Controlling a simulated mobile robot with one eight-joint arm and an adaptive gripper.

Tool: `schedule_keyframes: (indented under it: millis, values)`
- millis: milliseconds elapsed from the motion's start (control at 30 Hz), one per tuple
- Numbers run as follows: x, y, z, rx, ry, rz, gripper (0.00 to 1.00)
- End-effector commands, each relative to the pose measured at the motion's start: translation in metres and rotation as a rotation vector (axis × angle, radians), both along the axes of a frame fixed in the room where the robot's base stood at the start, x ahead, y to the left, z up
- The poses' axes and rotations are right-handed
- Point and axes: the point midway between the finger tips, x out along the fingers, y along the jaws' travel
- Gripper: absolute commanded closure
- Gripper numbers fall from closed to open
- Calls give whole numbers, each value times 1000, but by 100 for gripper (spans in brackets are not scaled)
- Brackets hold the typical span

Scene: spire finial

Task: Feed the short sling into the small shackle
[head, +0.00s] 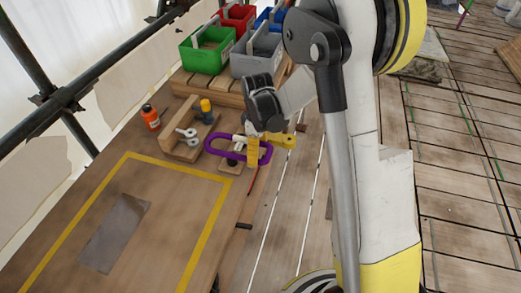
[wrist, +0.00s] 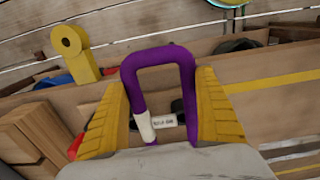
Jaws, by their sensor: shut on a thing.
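The short sling is a purple loop with a white label (wrist: 163,122). My gripper (wrist: 163,95) has its ribbed yellow fingers against the two sides of the loop and is shut on it. In the head view the purple sling (head: 222,153) is held just above the front end of the wooden bench, with a yellow finger of my gripper (head: 253,150) across its right part. A small grey metal piece (head: 188,134), which looks like the shackle, is on a wooden block to the left of and behind the sling. It is apart from the sling. I cannot make out its opening.
An orange bottle (head: 150,117) and a yellow-topped item (head: 206,106) stand near the block. Green (head: 207,52), red and grey bins are behind. A yellow piece with a round hole (wrist: 70,42) is close to my gripper. The yellow-taped bench area (head: 165,225) is mostly clear.

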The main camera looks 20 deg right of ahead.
Motion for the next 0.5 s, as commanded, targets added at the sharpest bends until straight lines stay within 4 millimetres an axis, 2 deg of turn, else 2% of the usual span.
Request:
schedule_keyframes:
  millis: [133, 500]
  values:
    - [3, 4, -8, 0, 0, 0, 50]
    - [15, 21, -6, 0, 0, 1, 50]
